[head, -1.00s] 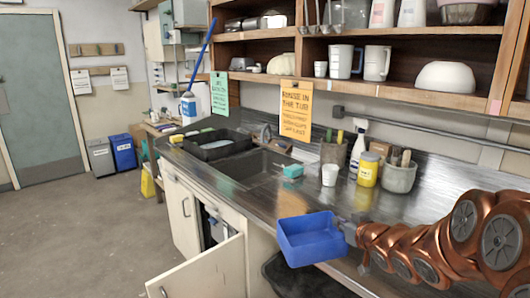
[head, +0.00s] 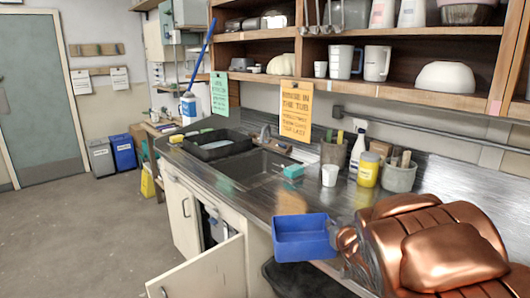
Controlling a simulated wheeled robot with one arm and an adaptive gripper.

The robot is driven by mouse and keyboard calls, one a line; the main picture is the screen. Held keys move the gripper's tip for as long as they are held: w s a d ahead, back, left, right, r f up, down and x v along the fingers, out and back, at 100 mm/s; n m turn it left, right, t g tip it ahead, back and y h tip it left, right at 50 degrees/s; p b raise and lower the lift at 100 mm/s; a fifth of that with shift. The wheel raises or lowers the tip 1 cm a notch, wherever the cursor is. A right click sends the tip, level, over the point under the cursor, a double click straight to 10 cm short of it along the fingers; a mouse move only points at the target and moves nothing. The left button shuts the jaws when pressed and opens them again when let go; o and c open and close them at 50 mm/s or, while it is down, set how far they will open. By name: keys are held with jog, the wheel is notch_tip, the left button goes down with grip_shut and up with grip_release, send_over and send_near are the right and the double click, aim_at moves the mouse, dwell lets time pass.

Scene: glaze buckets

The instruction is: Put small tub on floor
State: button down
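The small tub is a blue open box (head: 303,243), held level in the air at the front edge of the steel counter. My gripper (head: 340,240) is at the tub's right side and appears shut on its right wall; the fingertips are largely hidden by the tub and my copper-coloured arm. The inside of the tub looks empty. The grey floor (head: 75,235) shows at the left, in front of the cabinets.
An open cabinet door (head: 205,272) juts out at the lower left of the tub. A black bin (head: 300,280) stands below it. The counter (head: 262,205) holds a sink, a white cup (head: 329,175) and a yellow jar (head: 368,170). The left floor is clear.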

jog(key=shift+f+m+h, duration=0.1)
jog(key=shift+m+h, duration=0.4)
jog(key=shift+h, duration=0.1)
jog(key=shift+m+h, duration=0.5)
jog(key=shift+h, duration=0.1)
jog(key=shift+s+r+m+h, duration=0.15)
jog(key=shift+r+m+h, duration=0.35)
jog(key=shift+h, duration=0.1)
jog(key=shift+s+a+r+m+g+h, duration=0.15)
jog(key=shift+a+r+m+h, duration=0.1)
jog(key=shift+r+m+h, duration=0.15)
jog(key=shift+s+a+r+m+g+h, duration=0.1)
jog(key=shift+a+r+m+g+h, duration=0.1)
jog(key=shift+r+m+h, duration=0.15)
jog(key=shift+s, duration=0.1)
